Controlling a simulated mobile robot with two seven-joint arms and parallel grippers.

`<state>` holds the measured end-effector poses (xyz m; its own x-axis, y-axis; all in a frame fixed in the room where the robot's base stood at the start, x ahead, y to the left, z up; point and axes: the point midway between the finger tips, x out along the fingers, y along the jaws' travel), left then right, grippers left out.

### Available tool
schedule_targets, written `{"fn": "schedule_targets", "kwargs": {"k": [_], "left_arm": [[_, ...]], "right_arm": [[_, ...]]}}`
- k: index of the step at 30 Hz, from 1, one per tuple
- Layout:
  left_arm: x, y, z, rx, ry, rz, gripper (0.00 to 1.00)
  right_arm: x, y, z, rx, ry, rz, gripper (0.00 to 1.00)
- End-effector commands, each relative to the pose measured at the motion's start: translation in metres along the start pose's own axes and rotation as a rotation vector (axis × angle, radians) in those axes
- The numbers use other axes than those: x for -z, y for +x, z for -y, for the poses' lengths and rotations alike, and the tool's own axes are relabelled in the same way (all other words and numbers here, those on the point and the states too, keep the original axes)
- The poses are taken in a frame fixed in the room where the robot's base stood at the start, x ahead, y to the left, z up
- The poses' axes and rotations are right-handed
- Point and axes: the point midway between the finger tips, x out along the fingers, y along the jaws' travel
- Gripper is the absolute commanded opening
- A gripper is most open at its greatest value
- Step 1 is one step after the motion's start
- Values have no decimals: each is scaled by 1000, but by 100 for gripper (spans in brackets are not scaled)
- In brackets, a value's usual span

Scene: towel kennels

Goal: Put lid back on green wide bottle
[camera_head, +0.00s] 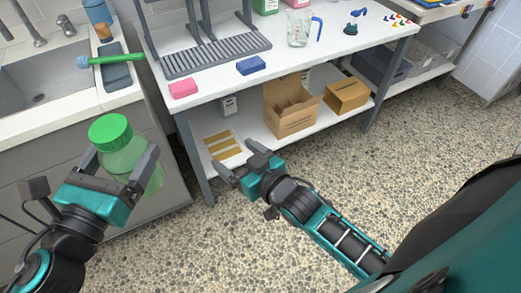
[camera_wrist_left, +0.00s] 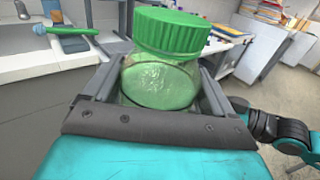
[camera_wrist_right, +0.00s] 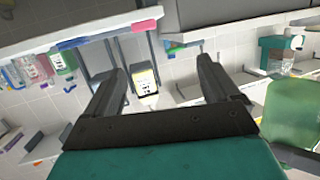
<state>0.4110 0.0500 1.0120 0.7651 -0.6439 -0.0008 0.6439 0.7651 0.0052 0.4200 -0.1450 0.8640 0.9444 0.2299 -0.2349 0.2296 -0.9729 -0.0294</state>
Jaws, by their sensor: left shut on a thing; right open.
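The green wide bottle (camera_head: 122,158) is translucent and upright, held above the floor in front of the sink counter. My left gripper (camera_head: 112,182) is shut around its body; the bottle also fills the space between the fingers in the left wrist view (camera_wrist_left: 160,85). A ribbed green lid (camera_head: 109,130) sits at the bottle's top, and shows large in the left wrist view (camera_wrist_left: 177,30). I cannot tell whether it is fully screwed down. My right gripper (camera_head: 240,164) is open and empty, to the right of the bottle and apart from it. Part of the bottle shows at the right wrist view's right edge (camera_wrist_right: 298,112).
A sink counter (camera_head: 60,107) stands at left with a green-handled brush (camera_head: 125,59). A white table (camera_head: 215,88) holds a grey rack (camera_head: 215,57), pink sponge (camera_head: 184,89), blue sponge (camera_head: 250,65) and jug (camera_head: 298,28). Its lower shelf has cardboard boxes (camera_head: 290,122). The speckled floor is clear.

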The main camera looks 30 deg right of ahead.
Motion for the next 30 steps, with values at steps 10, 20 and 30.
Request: {"fn": "schedule_targets", "kwargs": {"k": [10, 20, 30], "left_arm": [[-1, 0, 0, 0, 0, 1, 0], [-1, 0, 0, 0, 0, 1, 0], [-1, 0, 0, 0, 0, 2, 0]], "right_arm": [[-105, -79, -9, -38, -34, 343, 89], [-112, -86, -10, -37, -39, 370, 89], [-112, -85, -10, -37, -38, 368, 89]]}}
